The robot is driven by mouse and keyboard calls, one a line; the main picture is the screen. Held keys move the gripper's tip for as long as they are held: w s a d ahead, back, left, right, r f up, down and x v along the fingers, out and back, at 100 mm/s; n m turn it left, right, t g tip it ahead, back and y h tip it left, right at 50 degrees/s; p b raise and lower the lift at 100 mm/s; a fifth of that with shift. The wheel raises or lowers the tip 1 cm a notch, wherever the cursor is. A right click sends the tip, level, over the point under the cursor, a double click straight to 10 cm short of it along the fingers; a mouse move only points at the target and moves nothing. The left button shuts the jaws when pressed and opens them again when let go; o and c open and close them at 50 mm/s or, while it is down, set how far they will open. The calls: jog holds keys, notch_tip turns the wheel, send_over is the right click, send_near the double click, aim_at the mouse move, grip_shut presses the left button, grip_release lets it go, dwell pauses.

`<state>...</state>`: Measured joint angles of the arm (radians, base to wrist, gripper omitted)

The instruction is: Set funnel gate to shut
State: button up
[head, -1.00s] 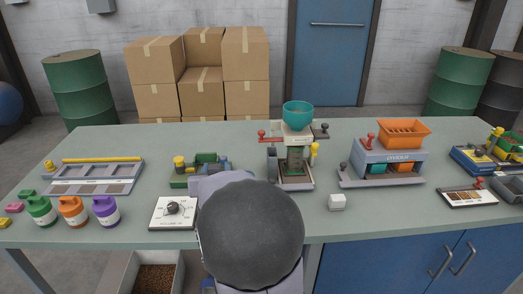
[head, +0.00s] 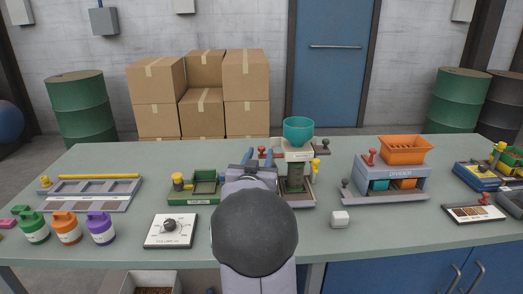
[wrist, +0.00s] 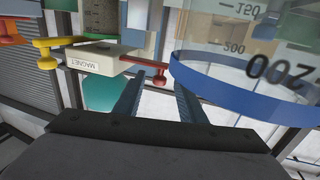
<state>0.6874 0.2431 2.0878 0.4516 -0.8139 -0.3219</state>
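The sack filler stands mid-table in the head view, with a teal funnel (head: 298,130) above a cream block (head: 297,154). A red knob (head: 262,152) sticks out at the block's left, and a dark knob (head: 325,145) at its right. My gripper (head: 258,157) is open at the red knob, its two blue fingers apart. In the wrist view, which is upside down, the red knob (wrist: 160,75) shows between and just beyond the fingertips of my gripper (wrist: 158,88). I cannot tell whether they touch. The block there (wrist: 104,60) reads "MAGNET". My arm hides part of the filler's left side.
A clear graduated vessel with a blue rim (wrist: 240,90) is close beside the fingers in the wrist view. A green tray device (head: 195,188) stands left of my arm.

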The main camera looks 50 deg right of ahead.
aim_at(261, 152)
jog(key=shift+x, duration=1.7)
